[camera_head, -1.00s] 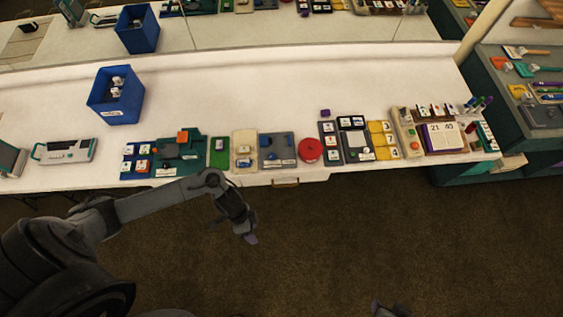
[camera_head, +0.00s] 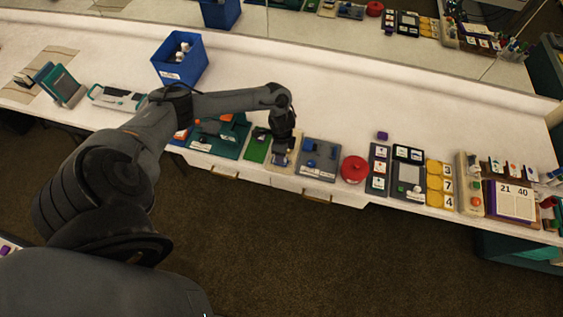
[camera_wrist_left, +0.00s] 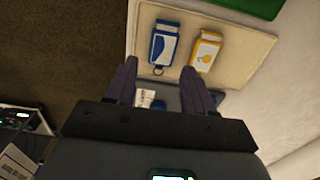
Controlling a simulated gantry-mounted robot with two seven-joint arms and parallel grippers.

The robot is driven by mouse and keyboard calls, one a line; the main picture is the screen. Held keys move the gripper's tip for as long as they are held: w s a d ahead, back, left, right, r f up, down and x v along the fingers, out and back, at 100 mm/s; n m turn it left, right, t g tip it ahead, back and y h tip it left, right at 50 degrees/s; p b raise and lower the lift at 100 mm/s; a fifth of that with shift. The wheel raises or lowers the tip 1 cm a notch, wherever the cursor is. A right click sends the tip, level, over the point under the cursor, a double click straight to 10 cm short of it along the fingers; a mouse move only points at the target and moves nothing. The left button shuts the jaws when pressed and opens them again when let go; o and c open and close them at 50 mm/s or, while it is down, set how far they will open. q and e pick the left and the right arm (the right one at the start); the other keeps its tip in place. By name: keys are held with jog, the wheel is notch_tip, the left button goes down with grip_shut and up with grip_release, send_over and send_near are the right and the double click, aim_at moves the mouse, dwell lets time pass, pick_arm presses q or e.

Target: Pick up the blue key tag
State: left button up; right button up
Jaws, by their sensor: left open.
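My right gripper is not in view.
A green board (camera_head: 257,147) lies left of the beige board and a grey board (camera_head: 318,160) right of it. A red round object (camera_head: 354,169) is further right. A blue bin (camera_head: 180,62) stands behind. The white table's middle is clear.

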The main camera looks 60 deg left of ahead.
pick_arm(q)
jog(key=shift+a+f+b, duration=0.2)
jog(key=shift+f+b, duration=0.2)
jog(key=shift+f, duration=2.4)
jog(key=c, duration=0.8)
